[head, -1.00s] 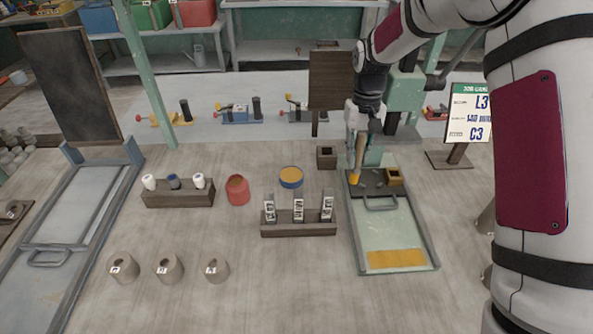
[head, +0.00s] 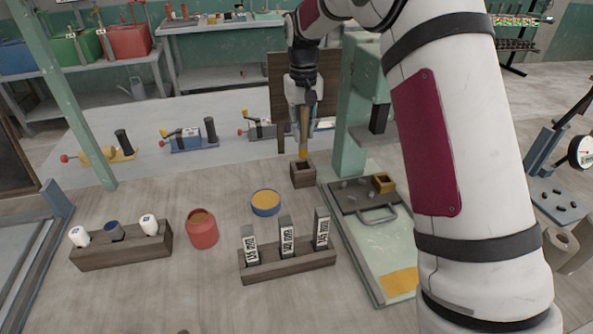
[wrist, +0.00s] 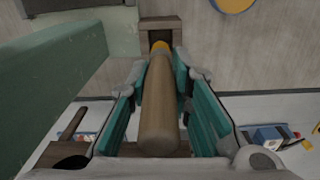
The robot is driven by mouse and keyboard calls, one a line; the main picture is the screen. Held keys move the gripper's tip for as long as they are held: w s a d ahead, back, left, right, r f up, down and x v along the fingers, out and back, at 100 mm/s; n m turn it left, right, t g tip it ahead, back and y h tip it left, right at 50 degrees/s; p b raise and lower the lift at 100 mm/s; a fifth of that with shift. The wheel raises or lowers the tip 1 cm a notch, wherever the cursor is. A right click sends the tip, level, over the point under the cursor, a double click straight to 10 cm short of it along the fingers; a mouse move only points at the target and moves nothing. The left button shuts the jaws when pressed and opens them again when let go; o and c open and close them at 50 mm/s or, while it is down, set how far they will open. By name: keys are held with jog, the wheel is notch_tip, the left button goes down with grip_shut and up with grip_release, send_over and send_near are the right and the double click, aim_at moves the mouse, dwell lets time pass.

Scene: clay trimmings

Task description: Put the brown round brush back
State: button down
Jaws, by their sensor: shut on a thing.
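My gripper (head: 303,112) is shut on the brown round brush (head: 304,132), which hangs upright with its yellow end down. In the wrist view the brush's wooden handle (wrist: 158,110) lies between the green finger pads. A small dark wooden square holder (head: 303,174) stands right below the brush tip, and its opening also shows in the wrist view (wrist: 160,24). The yellow tip is at or just above the holder's opening; I cannot tell whether it has entered.
A blue round tin (head: 265,203), a red pot (head: 202,230) and a rack of labelled blocks (head: 288,262) stand in front. A brown board (head: 283,90) stands behind.

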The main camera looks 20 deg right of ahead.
aim_at(303, 156)
notch_tip(303, 156, down, 8)
jog(key=shift+f, duration=0.2)
jog(key=shift+f, duration=0.1)
dwell(0.3)
jog(key=c, duration=1.4)
grip_release()
jog(key=shift+c, duration=0.2)
